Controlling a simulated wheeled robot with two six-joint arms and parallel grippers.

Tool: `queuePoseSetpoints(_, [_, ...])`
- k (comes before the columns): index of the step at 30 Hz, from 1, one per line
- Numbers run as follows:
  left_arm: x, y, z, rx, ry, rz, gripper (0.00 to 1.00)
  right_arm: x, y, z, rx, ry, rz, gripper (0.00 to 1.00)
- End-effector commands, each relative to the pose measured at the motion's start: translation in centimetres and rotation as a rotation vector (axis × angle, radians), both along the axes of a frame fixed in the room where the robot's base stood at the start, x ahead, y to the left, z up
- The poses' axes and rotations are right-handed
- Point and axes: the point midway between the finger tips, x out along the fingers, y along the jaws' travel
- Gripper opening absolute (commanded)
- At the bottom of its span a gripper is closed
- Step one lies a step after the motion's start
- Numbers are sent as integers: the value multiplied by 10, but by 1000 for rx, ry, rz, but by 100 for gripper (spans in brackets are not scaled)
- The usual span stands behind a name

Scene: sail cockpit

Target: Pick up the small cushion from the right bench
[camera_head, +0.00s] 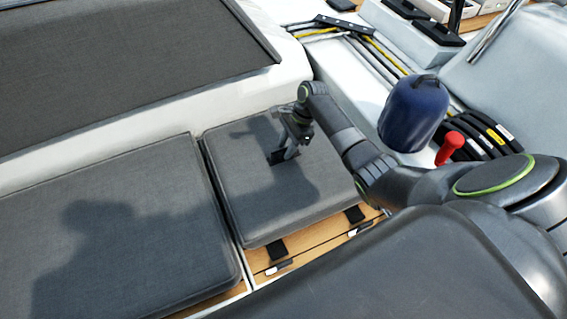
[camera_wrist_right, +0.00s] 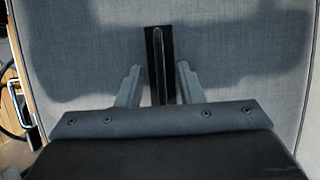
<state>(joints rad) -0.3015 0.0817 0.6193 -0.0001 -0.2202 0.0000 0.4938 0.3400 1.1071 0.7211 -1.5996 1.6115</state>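The small cushion (camera_head: 246,200) is a dark grey, nearly square pad on the bench, right of a longer grey cushion (camera_head: 120,245). A black strap or handle (camera_head: 276,158) with a thin raised strip stands on its top. My right gripper (camera_head: 290,150) reaches down over the small cushion at this strap. In the right wrist view the cushion (camera_wrist_right: 230,55) fills most of the picture. The two fingers (camera_wrist_right: 159,70) are apart, with the black strap (camera_wrist_right: 152,45) between them and gaps on both sides. My left gripper is not in view.
Wooden bench edge with black straps and metal latches (camera_head: 278,266) shows below the cushion. A blue fender-like object (camera_head: 414,112), a red handle (camera_head: 449,148) and black hoses (camera_head: 485,140) lie right, near my right arm. A raised white ledge (camera_head: 170,120) runs behind the cushions.

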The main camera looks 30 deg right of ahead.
Motion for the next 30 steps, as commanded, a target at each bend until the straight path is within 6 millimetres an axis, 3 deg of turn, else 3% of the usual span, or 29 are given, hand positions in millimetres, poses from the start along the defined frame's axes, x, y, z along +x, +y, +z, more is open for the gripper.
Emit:
queuePoseSetpoints(4, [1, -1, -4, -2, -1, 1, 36, 1, 7, -16, 2, 0, 1, 34])
queuePoseSetpoints(12, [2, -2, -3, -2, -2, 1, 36, 1, 8, -17, 0, -3, 1, 34])
queuePoseSetpoints(20, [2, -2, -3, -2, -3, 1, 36, 1, 8, -17, 0, -1, 1, 0])
queuePoseSetpoints(30, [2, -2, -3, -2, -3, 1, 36, 1, 8, -17, 0, -1, 1, 0])
